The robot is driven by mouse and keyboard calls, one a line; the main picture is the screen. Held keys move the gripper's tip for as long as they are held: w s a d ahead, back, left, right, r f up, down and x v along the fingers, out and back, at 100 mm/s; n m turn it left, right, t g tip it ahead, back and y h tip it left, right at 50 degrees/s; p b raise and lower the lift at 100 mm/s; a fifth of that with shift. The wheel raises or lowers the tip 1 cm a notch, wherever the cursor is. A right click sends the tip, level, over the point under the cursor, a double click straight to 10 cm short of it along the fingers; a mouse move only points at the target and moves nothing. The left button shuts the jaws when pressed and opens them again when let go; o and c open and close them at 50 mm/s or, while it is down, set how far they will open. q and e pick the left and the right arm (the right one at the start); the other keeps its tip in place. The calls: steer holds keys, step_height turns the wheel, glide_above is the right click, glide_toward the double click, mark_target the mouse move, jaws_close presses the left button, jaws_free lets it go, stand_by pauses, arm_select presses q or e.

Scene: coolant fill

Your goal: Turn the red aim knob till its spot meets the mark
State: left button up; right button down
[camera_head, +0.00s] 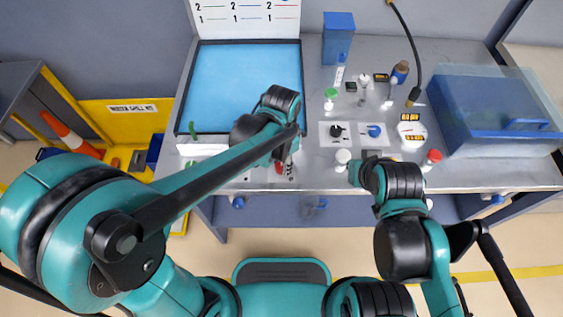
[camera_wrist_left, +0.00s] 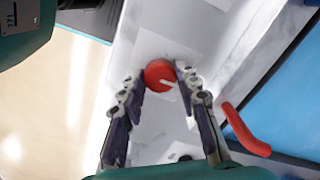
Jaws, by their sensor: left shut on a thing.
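The red aim knob (camera_wrist_left: 158,74) is round, with a short white line on its face, and shows between the fingertips of my left gripper (camera_wrist_left: 161,79) in the left wrist view. The left gripper is shut on the knob, one finger on each side. In the head view, the left gripper (camera_head: 284,166) is at the bench's front edge, partly hidden by its own arm. I cannot make out the spot or its mark. My right gripper (camera_head: 363,168) is over the bench front, right of the left one; its fingers are too unclear to judge.
A red curved bar (camera_wrist_left: 244,130) is beside the left gripper in the wrist view. Small bottles, a white-capped one (camera_head: 343,157) among them, and a blue bin (camera_head: 495,115) stand to the right.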

mark_target(281, 166)
arm_select(q)
steer(key=n, duration=0.4)
steer(key=shift+p, duration=0.4)
steer(key=o, duration=1.2)
steer(key=shift+c, duration=0.2)
step_height(281, 166, up, 12)
